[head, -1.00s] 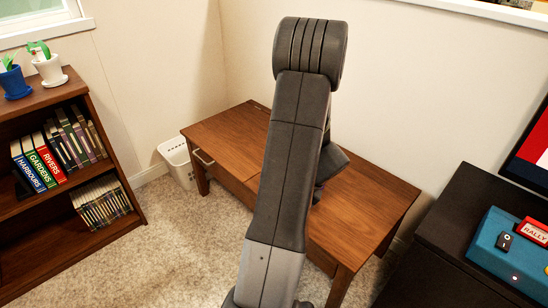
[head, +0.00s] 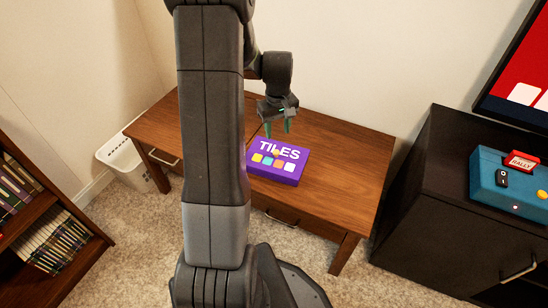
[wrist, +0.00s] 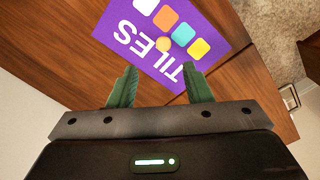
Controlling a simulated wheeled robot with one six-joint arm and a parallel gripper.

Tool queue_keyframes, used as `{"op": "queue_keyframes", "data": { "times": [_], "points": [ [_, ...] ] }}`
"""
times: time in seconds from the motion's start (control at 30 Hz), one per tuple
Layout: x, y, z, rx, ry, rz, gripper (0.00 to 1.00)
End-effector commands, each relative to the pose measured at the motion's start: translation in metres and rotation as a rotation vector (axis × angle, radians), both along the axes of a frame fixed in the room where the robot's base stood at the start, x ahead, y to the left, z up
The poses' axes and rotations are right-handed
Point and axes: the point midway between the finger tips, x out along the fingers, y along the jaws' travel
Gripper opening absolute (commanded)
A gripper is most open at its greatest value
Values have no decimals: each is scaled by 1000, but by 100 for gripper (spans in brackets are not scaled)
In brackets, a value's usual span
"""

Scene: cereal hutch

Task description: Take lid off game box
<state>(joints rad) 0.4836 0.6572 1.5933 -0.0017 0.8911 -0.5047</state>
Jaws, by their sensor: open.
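The purple game box (head: 270,171), marked TILES with coloured squares, lies on the wooden desk (head: 345,170). Its lid looks closed, and a small round yellowish knob shows on its top. My gripper (head: 279,130) is open and empty above the box's far edge, fingers pointing down. In the wrist view the two green fingers of my gripper (wrist: 161,90) are apart, with the box lid (wrist: 205,22) beyond them and the knob (wrist: 163,45) ahead of the gap.
A white bin (head: 128,162) stands at the desk's left end. A bookshelf (head: 50,220) is at the left. A dark cabinet (head: 440,200) at the right holds a blue console (head: 505,185). The desk right of the box is clear.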

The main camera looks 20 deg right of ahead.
Motion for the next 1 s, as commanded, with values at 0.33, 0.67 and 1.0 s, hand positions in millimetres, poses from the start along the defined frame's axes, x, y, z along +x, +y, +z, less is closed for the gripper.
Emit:
{"op": "queue_keyframes", "data": {
  "times": [0.33,0.67,1.0],
  "points": [
    [0,1,-38,1,0,-1,45],
    [-3,5,-81,2,1,-1,45],
    [-2,5,-88,1,-1,-1,39]
  ]
}}
